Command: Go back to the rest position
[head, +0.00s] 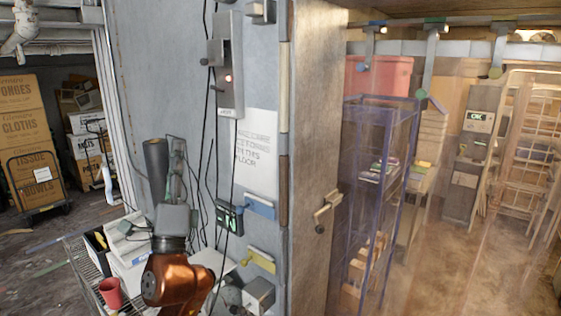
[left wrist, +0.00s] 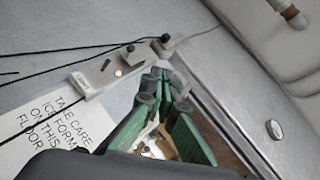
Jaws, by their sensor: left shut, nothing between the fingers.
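My left arm comes up from the bottom of the head view, with orange and grey links. My left gripper (head: 178,150) points upward in front of the grey wall panel. In the left wrist view, the green fingers of the left gripper (left wrist: 163,76) meet at their tips, shut with nothing between them. They are near the wall with the switch box, and I cannot tell the exact gap. My right gripper is in neither view.
A grey switch box (head: 229,65) with a lit lamp hangs on the wall above a paper sign (head: 256,140). A wire cart (head: 85,272) carries a red cup (head: 110,293) beside my arm. Stacked boxes (head: 27,130) stand left; a clear strip curtain (head: 450,200) hangs right.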

